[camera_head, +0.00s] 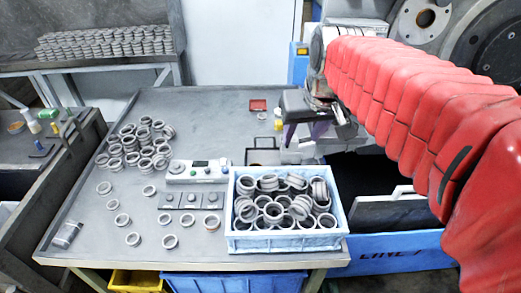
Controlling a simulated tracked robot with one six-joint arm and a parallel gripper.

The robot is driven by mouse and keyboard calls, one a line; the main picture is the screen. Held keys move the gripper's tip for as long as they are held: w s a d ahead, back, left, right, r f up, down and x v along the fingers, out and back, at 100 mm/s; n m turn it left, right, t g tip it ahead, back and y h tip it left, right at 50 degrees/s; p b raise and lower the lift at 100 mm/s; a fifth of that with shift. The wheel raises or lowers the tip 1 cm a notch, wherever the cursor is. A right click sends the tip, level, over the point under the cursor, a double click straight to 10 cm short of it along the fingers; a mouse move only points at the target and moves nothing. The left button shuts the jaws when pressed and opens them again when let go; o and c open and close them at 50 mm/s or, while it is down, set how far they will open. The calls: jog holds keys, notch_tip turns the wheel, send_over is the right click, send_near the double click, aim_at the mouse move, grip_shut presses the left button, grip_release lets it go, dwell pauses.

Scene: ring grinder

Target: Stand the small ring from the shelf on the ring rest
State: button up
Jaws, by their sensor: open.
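Many small grey rings (105,42) sit in close rows on the shelf (70,65) at the back left. I cannot single out one ring there as the task's ring. My red-sleeved arm reaches in from the right. My gripper (338,112) is at its far end, beside a dark block with purple supports on the table's back right. It is small and partly hidden, far to the right of the shelf. It appears open, and no ring shows in it. I cannot clearly pick out the ring rest; the area by my gripper is crowded and partly covered.
A blue crate (285,243) full of rings stands at the front right of the grey table (210,115). Loose rings (140,142) lie on the left. Grey control boxes (196,172) sit mid-table. A large machine (455,40) fills the back right. The table's back left is clear.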

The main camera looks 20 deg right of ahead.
jog(key=s+a+f, duration=0.3)
jog(key=s+a, duration=0.1)
jog(key=s, duration=0.2)
jog(key=s+a+f+n, duration=0.1)
jog(key=s+a+f, duration=0.2)
jog(key=s, duration=0.3)
jog(key=shift+s+a+f+y, duration=0.3)
jog(key=shift+s+a+f, duration=0.1)
jog(key=shift+f, duration=0.2)
jog(key=shift+o, duration=0.3)
jog(key=w+d+r+m+g+h, duration=0.1)
jog(key=w+d+m, duration=0.1)
jog(key=w+d, duration=0.9)
jog(key=w+d+r+m, duration=0.1)
jog(key=w+d+m, duration=0.1)
jog(key=w+d, duration=0.85)
jog(key=w+d+r+n+t, duration=0.1)
jog(key=w+d+r, duration=0.3)
jog(key=d, duration=0.4)
jog(key=shift+w+r+t+h, duration=0.15)
jog(key=shift+r+t+h, duration=0.15)
jog(key=shift+r, duration=0.5)
